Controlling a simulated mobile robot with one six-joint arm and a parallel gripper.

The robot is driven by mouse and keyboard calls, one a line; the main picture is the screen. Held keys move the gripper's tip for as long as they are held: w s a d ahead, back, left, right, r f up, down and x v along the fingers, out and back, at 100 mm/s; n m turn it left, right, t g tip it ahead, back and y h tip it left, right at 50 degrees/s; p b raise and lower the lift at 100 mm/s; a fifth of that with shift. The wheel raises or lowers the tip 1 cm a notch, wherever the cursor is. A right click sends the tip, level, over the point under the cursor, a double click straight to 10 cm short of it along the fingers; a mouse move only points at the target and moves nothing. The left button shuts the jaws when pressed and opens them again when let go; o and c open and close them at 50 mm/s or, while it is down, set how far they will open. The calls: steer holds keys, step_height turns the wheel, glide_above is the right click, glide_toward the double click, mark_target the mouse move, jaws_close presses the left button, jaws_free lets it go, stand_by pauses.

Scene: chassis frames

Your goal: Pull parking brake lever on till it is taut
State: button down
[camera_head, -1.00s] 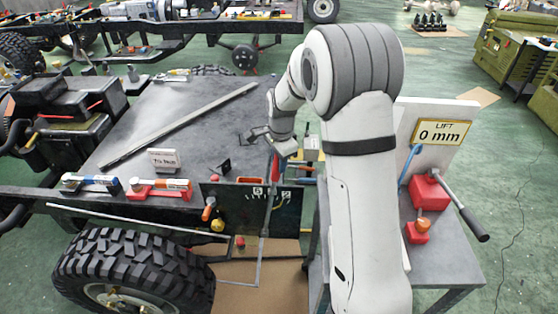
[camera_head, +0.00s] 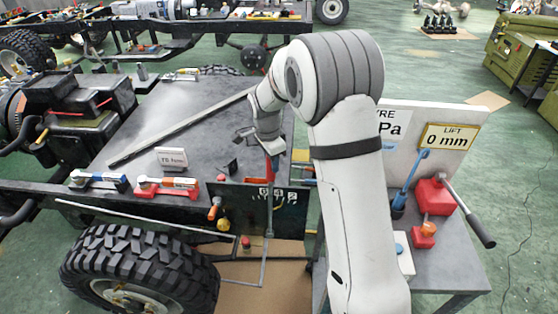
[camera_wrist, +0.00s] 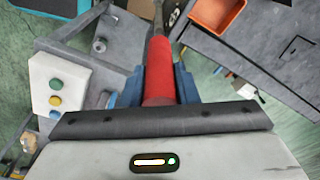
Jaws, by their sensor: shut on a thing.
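The lever has a red grip (camera_wrist: 159,70) on a dark shaft that runs toward the top of the wrist view. My gripper (camera_wrist: 158,88) is shut on the red grip, with one blue finger on each side of it. In the head view my gripper (camera_head: 268,142) is beside the right edge of the dark flat bed, and the red grip (camera_head: 274,166) shows below it. The lever's foot is not clear in either view, and its tautness cannot be seen.
The dark bed (camera_head: 205,130) carries a long bar, a small sign and blue and red tools. A tyre (camera_head: 135,268) stands in front. To the right, a table (camera_head: 450,270) holds a red box with a handle (camera_head: 435,195) and a blue-handled lever (camera_head: 405,190).

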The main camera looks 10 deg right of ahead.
steer(key=c, duration=1.1)
jaws_free()
steer(key=shift+s+a+r+b, duration=0.15)
steer(key=shift+r+b, duration=0.3)
steer(key=shift+r, duration=1.5)
steer(key=shift+s+a+r+b, duration=0.1)
steer(key=shift+r+b, duration=0.3)
steer(key=shift+r, duration=1.5)
